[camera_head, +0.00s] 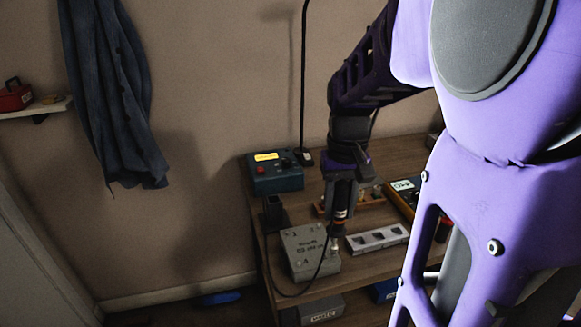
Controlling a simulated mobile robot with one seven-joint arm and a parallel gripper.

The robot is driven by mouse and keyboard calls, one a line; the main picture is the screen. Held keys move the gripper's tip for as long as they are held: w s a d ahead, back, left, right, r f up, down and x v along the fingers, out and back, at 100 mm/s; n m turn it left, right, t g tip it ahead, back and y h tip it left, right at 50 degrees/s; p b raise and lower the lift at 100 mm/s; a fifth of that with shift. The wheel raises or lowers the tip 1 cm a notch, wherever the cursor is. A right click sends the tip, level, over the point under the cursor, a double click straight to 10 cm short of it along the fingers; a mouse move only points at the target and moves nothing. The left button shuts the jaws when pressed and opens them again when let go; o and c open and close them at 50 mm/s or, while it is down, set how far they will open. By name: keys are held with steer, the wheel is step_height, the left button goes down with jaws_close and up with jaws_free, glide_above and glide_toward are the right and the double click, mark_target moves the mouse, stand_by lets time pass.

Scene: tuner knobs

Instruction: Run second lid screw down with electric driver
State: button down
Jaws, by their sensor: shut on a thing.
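The grey box with its lid (305,248) sits near the front left of the wooden bench. Its lid carries printed numbers and lettering near the corners. My gripper (341,190) points down at the right side of the lid and is shut on the electric driver (340,215), a dark, upright tool with an orange-red band. The driver's lower end is at or just above the box's right edge; I cannot tell if it touches a screw. A dark cable loops from the driver down past the front of the bench. The screws are too small to make out clearly.
A teal device with a yellow display (273,172) stands at the back left of the bench (262,225).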

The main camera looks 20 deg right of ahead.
mark_target(342, 182)
steer(key=shift+f+b, duration=0.4)
steer(key=shift+f, duration=0.2)
stand_by(0.4)
steer(key=shift+f+p, duration=0.2)
steer(key=shift+p, duration=0.2)
stand_by(1.1)
steer(key=shift+r, duration=0.1)
steer(key=shift+r+p, duration=2.25)
steer(key=shift+r, duration=0.2)
steer(key=shift+w, duration=0.1)
